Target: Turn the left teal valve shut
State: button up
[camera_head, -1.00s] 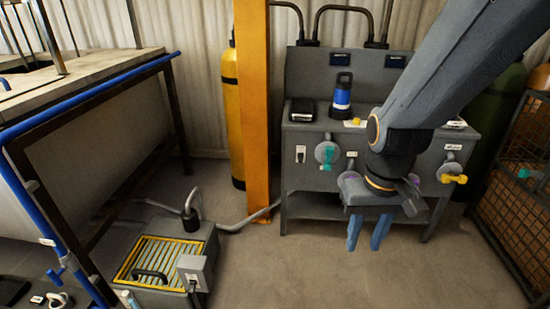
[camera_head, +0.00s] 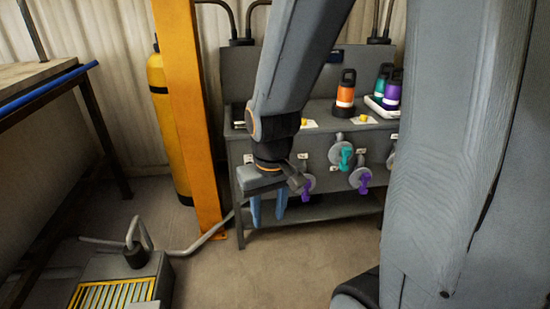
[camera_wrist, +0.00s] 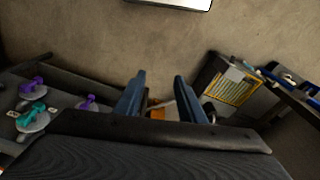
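A teal valve (camera_head: 345,156) on a round grey plate is on the bench's front panel, its handle roughly upright. It also shows at the left of the wrist view (camera_wrist: 32,118). I cannot tell if it is the left teal valve, as my arm covers the panel's left part. A purple valve (camera_head: 361,180) is below right of it; another (camera_head: 307,190) is lower left, partly behind my gripper. My gripper (camera_head: 268,212) points down, left of the teal valve and in front of the bench. In the wrist view its fingers (camera_wrist: 160,95) are apart, with nothing between them.
The grey bench (camera_head: 245,225) carries an orange-topped bottle (camera_head: 345,93) and teal and purple bottles on a white tray (camera_head: 381,107). An orange post (camera_head: 190,110) and yellow cylinder (camera_head: 165,110) stand left. A yellow-grated box (camera_head: 110,293) is at lower left. Floor before the bench is clear.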

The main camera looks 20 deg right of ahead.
jog(key=w+d+f+m+t+h+b, duration=0.1)
jog(key=w+d+f+t, duration=0.25)
jog(key=w, duration=0.55)
jog(key=w+d+f+t+b, duration=0.15)
jog(key=w+d+f, duration=0.25)
jog(key=w, duration=0.5)
jog(key=w+d+f+m+t+h+b, duration=0.1)
jog(key=w+d+f+t, duration=0.25)
jog(key=w, duration=0.65)
jog(key=w+d+f+m+t+h+b, duration=0.1)
jog(key=w+d+f+t+h+b, duration=0.15)
jog(key=d+t, duration=0.2)
jog(key=w+d+f+t+h+b, duration=0.1)
jog(key=w+d+f+t, duration=0.25)
jog(key=d, duration=0.25)
jog(key=shift+y, duration=0.25)
jog(key=shift+a+f+p+x, duration=0.1)
jog(key=shift+f+p+x, duration=0.1)
jog(key=shift+x, duration=1.65)
jog(key=shift+a+f+p+x, duration=0.1)
jog(key=shift+p+x, duration=0.1)
jog(key=shift+x, duration=1.65)
jog(key=shift+w, duration=0.1)
jog(key=c, duration=0.8)
jog(key=shift+o, duration=0.2)
